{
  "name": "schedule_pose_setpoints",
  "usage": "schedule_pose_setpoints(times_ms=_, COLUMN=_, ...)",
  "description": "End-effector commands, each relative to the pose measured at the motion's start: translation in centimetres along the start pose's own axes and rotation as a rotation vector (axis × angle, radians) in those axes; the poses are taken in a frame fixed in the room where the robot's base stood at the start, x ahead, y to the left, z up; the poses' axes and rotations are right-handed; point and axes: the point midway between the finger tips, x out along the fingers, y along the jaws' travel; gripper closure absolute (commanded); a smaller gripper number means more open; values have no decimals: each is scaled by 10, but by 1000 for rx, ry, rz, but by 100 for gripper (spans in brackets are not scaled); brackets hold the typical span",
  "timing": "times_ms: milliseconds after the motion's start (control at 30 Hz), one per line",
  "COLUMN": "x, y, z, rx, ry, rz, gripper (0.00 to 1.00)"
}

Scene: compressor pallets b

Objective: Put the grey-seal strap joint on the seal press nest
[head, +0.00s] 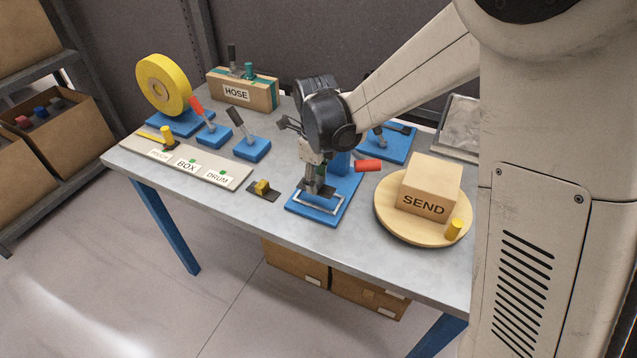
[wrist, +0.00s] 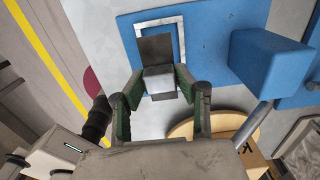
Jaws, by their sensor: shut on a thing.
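The grey-seal strap joint (wrist: 158,80), a light grey block on a dark flat strap, is between the fingers of my gripper (wrist: 158,92) in the wrist view. My gripper (head: 316,186) is shut on it, pointing down at the front of the blue seal press (head: 343,187). The seal press nest (head: 322,207) is a pale metal frame on the blue base; it also shows in the wrist view (wrist: 182,45). The dark strap overlaps the inside of the frame in the wrist view. I cannot tell whether the joint touches the base.
A yellow-seal strap joint (head: 262,189) lies left of the press. A round wooden board (head: 390,222) with the SEND box (head: 430,187) stands right. The red press handle (head: 367,166) juts right. The labelled board (head: 150,151), blue-based tools and a yellow reel (head: 160,85) are left.

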Motion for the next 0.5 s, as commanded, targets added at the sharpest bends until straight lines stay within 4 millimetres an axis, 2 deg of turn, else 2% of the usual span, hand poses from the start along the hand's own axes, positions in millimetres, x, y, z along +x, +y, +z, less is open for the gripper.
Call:
schedule_pose_setpoints(times_ms=233, x=11, y=-7, z=-4, rx=-1, ry=0, rz=0, gripper=92)
schedule_pose_setpoints(times_ms=500, x=44, y=-7, z=-4, rx=0, ry=0, rz=0, gripper=92)
